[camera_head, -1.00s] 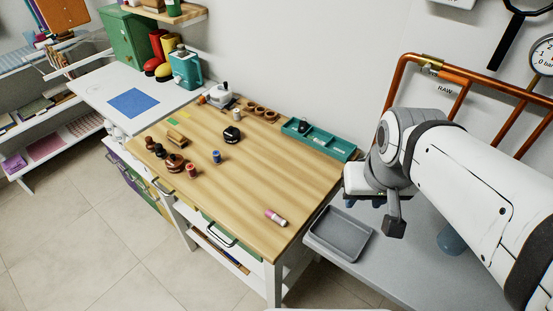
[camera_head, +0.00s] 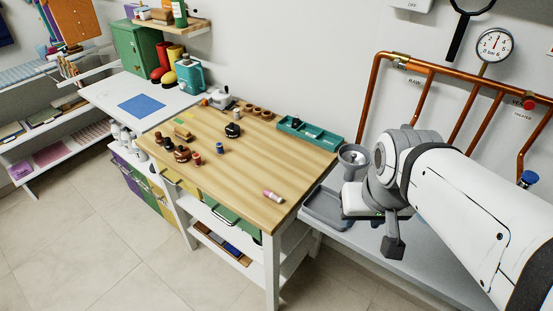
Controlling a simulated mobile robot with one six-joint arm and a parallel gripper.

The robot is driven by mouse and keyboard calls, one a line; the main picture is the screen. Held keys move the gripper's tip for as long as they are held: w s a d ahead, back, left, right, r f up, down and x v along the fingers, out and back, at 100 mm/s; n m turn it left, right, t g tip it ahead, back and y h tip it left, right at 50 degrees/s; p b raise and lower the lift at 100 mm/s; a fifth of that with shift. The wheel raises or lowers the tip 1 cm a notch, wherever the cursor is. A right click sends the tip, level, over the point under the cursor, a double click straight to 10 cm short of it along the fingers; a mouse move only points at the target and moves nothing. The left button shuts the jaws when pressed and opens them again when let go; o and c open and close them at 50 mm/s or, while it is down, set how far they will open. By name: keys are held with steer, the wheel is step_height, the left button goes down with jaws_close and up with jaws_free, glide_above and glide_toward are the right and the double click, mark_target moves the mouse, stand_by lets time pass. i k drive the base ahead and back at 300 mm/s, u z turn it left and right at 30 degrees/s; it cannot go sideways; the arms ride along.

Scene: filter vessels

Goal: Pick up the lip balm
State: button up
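A small pink and white tube, which looks like the lip balm (camera_head: 273,197), lies on its side near the front right corner of the wooden tabletop (camera_head: 235,175). My gripper (camera_head: 393,247) hangs at the end of my white arm, to the right of the table and apart from the tube. Only a dark block at its tip shows, so its opening cannot be made out. Nothing is seen held in it.
A teal divided tray (camera_head: 325,142) sits at the table's back right. Small bottles, stamps and a dark round object (camera_head: 233,130) stand on the left half. The tabletop around the tube is clear.

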mark_target(272, 196)
steer(key=z, duration=2.7)
steer(key=k, duration=1.85)
steer(key=u, duration=2)
steer(key=i, duration=1)
steer(key=u, duration=0.05)
